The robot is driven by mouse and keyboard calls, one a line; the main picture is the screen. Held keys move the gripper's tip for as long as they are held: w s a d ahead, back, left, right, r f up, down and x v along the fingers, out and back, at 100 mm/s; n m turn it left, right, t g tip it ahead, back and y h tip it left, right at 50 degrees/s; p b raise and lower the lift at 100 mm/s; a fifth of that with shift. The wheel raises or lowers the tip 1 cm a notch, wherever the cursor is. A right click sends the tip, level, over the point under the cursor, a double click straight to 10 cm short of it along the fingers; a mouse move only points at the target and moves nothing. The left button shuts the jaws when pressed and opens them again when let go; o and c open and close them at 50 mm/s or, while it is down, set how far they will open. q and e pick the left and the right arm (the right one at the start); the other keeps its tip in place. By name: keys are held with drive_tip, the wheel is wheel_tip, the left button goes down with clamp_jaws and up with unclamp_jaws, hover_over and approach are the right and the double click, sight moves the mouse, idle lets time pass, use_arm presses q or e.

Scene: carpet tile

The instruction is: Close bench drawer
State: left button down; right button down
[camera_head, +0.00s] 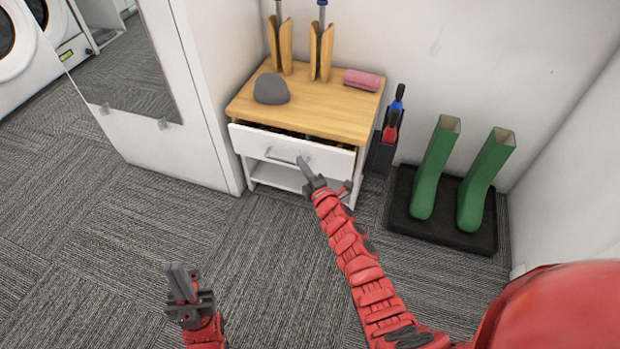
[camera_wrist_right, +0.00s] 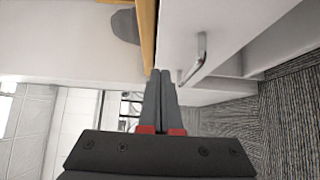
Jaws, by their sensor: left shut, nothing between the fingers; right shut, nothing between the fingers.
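The bench (camera_head: 338,112) has a light wood top and a white body with a shelf below. Its white drawer (camera_head: 328,160) stands partly open, with a dark gap showing behind the front's top edge. A grey metal handle (camera_head: 282,160) is on the drawer front; the handle also shows in the right wrist view (camera_wrist_right: 193,60). My right gripper (camera_head: 303,165) is shut and empty, in front of the drawer face just right of the handle; I cannot tell whether it touches. My left gripper (camera_head: 178,275) is shut and empty, low over the carpet, well away from the bench.
A grey cap (camera_head: 271,89), a pink folded cloth (camera_head: 362,80) and wooden holders (camera_head: 320,52) are on the bench top. Green boots (camera_head: 484,180) stand on a black tray (camera_head: 438,230) at right. A mirrored white cabinet (camera_head: 150,130) is at left. Carpet in front is clear.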

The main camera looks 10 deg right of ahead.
sight(307, 146)
drive_tip(key=w, duration=0.1)
drive_tip(key=w+d, duration=0.1)
drive_tip(key=w, duration=0.1)
drive_tip(key=shift+w+d+b, duration=0.1)
drive_tip(key=shift+w+b, duration=0.2)
drive_tip(key=shift+b, duration=0.1)
drive_tip(key=shift+w+d, duration=0.3)
drive_tip(key=shift+w, duration=0.2)
drive_tip(key=shift+w+d+b, duration=0.25)
drive_tip(key=shift+w+b, duration=0.15)
drive_tip(key=shift+w, duration=0.1)
drive_tip(key=shift+w+d+b, duration=0.25)
drive_tip(key=shift+w+b, duration=0.15)
drive_tip(key=shift+w, duration=0.05)
drive_tip(key=shift+w+d, duration=0.1)
drive_tip(key=shift+w, duration=0.05)
